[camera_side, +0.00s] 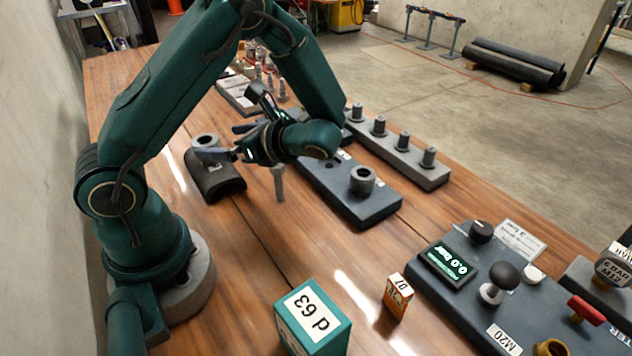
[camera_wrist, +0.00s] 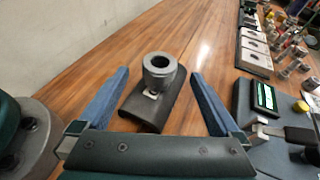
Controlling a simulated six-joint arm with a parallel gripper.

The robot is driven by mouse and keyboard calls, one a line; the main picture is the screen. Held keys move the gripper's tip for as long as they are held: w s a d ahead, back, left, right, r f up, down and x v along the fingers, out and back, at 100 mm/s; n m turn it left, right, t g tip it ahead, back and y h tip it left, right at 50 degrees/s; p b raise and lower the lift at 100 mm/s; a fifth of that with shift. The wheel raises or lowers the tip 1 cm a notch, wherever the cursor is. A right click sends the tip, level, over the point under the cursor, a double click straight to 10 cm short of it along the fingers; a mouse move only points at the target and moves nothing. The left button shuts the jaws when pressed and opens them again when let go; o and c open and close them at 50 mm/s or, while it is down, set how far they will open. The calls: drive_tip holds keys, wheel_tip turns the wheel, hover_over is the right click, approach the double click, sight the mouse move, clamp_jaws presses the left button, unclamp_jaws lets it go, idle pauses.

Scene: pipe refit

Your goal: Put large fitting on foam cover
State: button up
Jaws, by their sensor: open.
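A grey ring-shaped large fitting (camera_side: 207,143) sits on top of the dark, curved foam cover (camera_side: 222,185), at the left of the table in the side view. In the wrist view the fitting (camera_wrist: 160,72) stands with its round hole facing up on the cover (camera_wrist: 148,112), near the cover's far end. My gripper (camera_side: 222,142) is open beside the fitting. In the wrist view its blue fingers (camera_wrist: 159,76) are spread wide to either side of the fitting, with gaps on both sides. Part of the fitting's lower side is hidden in the side view.
A dark block (camera_side: 350,200) carries another grey ring (camera_side: 362,180). Behind it a grey rail (camera_side: 400,160) holds several pegs. A grey post (camera_side: 278,183) shows below my wrist. A green box (camera_side: 312,318), small orange box (camera_side: 397,296) and display panel (camera_side: 447,265) stand in front.

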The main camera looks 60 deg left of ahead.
drive_tip(key=d+r+n+t+h, duration=0.3)
drive_tip(key=d+n+t+h, duration=0.2)
drive_tip(key=d, duration=0.4)
drive_tip(key=s+d+r+n+t+h, duration=0.1)
drive_tip(key=d+r+n+t+h, duration=0.3)
drive_tip(key=d+n+t+h, duration=0.2)
drive_tip(key=d+n+h, duration=0.1)
drive_tip(key=d+n, duration=0.1)
drive_tip(key=d, duration=0.1)
drive_tip(key=shift+s+d+r+h, duration=0.15)
drive_tip(key=shift+s+r+h, duration=0.15)
drive_tip(key=shift+h, duration=0.1)
